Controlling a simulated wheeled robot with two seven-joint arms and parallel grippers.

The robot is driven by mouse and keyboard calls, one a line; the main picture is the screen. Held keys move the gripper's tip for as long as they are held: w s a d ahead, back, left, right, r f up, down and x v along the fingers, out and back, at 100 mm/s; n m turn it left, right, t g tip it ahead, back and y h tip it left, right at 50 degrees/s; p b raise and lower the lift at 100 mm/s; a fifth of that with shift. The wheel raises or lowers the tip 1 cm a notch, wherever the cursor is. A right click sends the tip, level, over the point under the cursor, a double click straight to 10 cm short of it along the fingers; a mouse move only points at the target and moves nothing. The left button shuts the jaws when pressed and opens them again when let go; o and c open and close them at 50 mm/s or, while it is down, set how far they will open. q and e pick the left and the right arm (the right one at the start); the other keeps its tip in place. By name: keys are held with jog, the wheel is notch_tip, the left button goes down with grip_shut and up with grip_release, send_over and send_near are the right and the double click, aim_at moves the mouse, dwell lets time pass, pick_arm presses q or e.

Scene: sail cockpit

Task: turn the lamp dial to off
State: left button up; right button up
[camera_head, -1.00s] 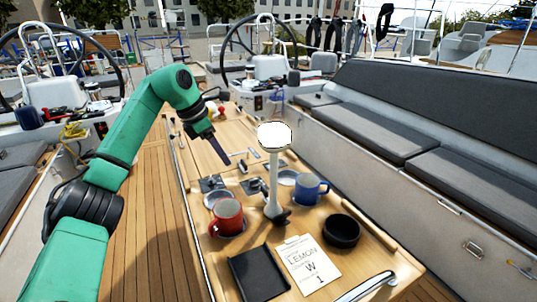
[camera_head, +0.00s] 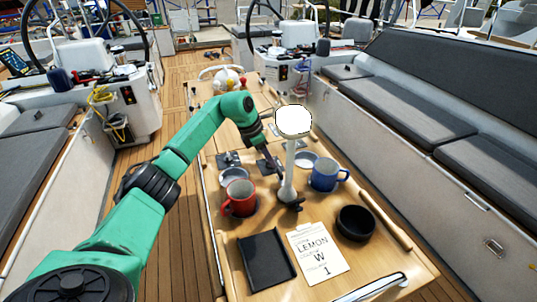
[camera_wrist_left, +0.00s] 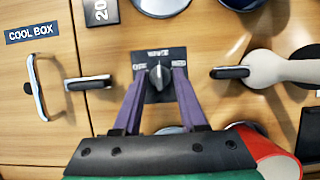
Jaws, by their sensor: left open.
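A dark square plate with a grey knob, a dial (camera_wrist_left: 158,76), lies in the table top in the left wrist view. Its knob stands roughly upright in the picture; its small lettering is too blurred to read. My left gripper (camera_wrist_left: 160,73) is open, with one purple finger on each side of the knob; I cannot tell whether they touch it. In the head view the left gripper (camera_head: 274,172) is low over the table by the dark plates, beside the lamp. The lamp (camera_head: 294,121) has a bright white head on a white stem. My right gripper is not in view.
A red mug (camera_head: 239,198) stands close to my left gripper. A blue mug (camera_head: 325,175), a black bowl (camera_head: 355,223), a black tray (camera_head: 266,259) and a LEMON card (camera_head: 316,254) are on the table. Another dark plate (camera_head: 229,159) lies left of the gripper.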

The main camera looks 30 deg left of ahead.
pick_arm(q)
jog(key=shift+s, duration=0.1)
grip_shut()
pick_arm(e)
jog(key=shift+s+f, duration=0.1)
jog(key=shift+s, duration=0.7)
pick_arm(q)
jog(key=shift+n, duration=0.5)
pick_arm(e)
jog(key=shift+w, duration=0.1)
pick_arm(q)
jog(key=shift+n+y, duration=0.4)
jog(key=shift+n, duration=0.2)
jog(key=n+t+y+p, duration=0.1)
jog(key=n, duration=0.3)
jog(key=shift+d+r, duration=0.1)
jog(key=shift+d, duration=0.05)
jog(key=n+y, duration=0.1)
jog(key=n, duration=0.1)
jog(key=shift+d+n, duration=0.1)
jog(key=shift+n, duration=0.3)
jog(key=shift+n+y, duration=0.8)
jog(key=shift+n, duration=0.7)
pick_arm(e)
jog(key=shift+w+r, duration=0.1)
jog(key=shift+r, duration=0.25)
